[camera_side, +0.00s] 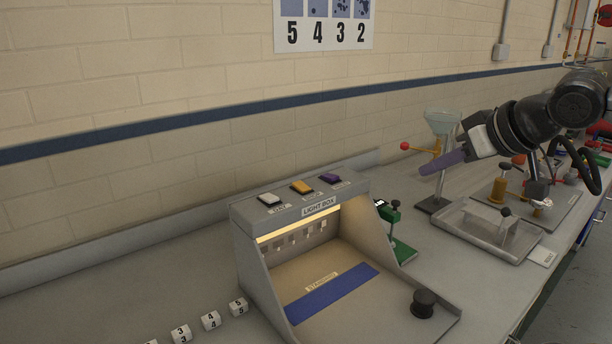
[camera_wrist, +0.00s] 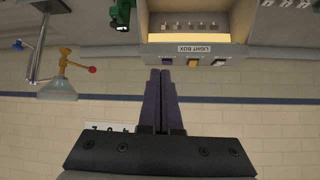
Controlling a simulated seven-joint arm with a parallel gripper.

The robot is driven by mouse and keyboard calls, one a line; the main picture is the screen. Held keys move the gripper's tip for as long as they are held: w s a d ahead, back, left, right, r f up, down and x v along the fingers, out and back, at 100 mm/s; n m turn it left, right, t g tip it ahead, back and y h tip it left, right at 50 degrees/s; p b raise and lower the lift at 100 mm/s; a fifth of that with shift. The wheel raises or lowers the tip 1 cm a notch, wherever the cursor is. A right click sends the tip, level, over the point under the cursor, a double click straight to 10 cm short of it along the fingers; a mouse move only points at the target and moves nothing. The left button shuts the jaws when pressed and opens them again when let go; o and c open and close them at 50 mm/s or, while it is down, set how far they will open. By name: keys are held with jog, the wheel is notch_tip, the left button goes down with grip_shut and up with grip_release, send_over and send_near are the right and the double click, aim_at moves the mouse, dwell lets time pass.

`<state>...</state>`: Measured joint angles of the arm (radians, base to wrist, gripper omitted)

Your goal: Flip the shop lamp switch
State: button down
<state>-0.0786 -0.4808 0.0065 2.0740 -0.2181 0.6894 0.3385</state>
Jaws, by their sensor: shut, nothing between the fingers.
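The grey light box (camera_side: 240,230) stands on the bench with three rocker switches on its top: white (camera_side: 269,199), orange (camera_side: 301,187) and purple (camera_side: 330,178). Their small labels are too small to read surely. In the upside-down wrist view, the purple (camera_wrist: 167,62), orange (camera_wrist: 194,62) and white (camera_wrist: 219,62) switches line the box's edge. My gripper (camera_side: 425,170) has purple fingers, shut and empty, in the air right of the box, apart from the switches. In the wrist view my fingertips (camera_wrist: 161,72) appear just below the purple switch.
A green device (camera_side: 401,245) stands right of the box. A funnel stand (camera_side: 443,125) with a red-knobbed lever (camera_side: 405,146) is near my gripper. A grey tray (camera_side: 488,232) lies farther right. Numbered cubes (camera_side: 211,320) lie front left. The wall is behind.

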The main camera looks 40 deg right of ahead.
jog(key=w+a+r+n, duration=0.1)
jog(key=w+a, duration=0.3)
jog(key=w, duration=0.3)
jog(key=w+a+r+y, duration=0.1)
jog(key=w+a, duration=0.3)
jog(key=w, duration=0.4)
jog(key=shift+n+t, duration=0.3)
jog(key=shift+n, duration=0.1)
jog(key=shift+w+d, duration=0.1)
send_over(306, 188)
jog(key=s, duration=0.1)
notch_tip(306, 188, down, 6)
jog(key=shift+s+r, duration=0.1)
jog(key=shift+r, duration=0.05)
jog(key=f, duration=0.1)
jog(key=w+f, duration=0.1)
jog(key=f, duration=0.1)
jog(key=shift+f, duration=0.1)
jog(key=shift+w+f, duration=0.1)
jog(key=shift+f, duration=0.5)
